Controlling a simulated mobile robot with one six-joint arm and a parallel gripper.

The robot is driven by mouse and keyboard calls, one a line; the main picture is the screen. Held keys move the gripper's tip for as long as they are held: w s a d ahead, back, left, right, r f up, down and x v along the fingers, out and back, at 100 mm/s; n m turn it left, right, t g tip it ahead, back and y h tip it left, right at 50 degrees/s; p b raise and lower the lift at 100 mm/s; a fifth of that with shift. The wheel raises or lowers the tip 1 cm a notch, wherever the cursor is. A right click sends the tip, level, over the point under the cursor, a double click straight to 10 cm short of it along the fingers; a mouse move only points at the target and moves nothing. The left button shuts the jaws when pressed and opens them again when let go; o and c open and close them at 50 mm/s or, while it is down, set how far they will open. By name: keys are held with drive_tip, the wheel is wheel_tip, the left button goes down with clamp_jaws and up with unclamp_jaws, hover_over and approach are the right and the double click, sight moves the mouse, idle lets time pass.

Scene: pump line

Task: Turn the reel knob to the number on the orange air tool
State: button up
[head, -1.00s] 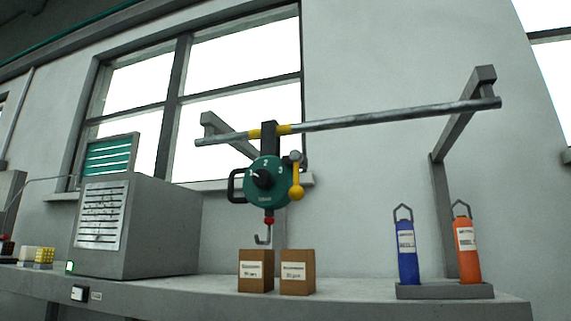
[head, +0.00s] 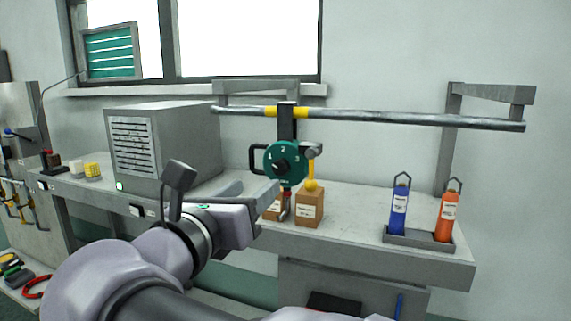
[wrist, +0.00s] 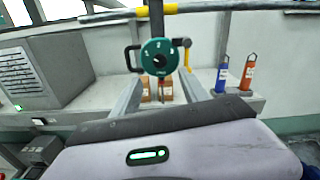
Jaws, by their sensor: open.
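The green reel (head: 286,161) hangs from the metal rail, with a black knob (head: 279,167) at its centre and the numbers 1, 2 and 3 on its face. The knob's exact setting is too small to tell. The reel also shows in the wrist view (wrist: 159,57), beyond and between my fingers. The orange air tool (head: 446,217) stands in a grey holder at the right; its label is too small to read. It also shows in the wrist view (wrist: 247,73). My gripper (wrist: 165,92) is open and empty, in front of and below the reel, apart from it.
A blue air tool (head: 399,209) stands beside the orange one. The rail (head: 400,119) crosses above the bench. A yellow-ended lever (head: 311,183) sits at the reel's right. Small brown boxes (head: 310,212) stand below it, and a grey cabinet (head: 175,150) is at the left.

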sight(279, 169)
drive_tip(key=p+x, duration=0.2)
drive_tip(key=x, duration=0.8)
drive_tip(key=shift+w+d, duration=0.1)
drive_tip(key=shift+w, duration=0.25)
drive_tip(key=shift+s, duration=0.1)
clamp_jaws()
drive_tip(key=shift+f+b, duration=0.1)
drive_tip(key=shift+b, duration=0.2)
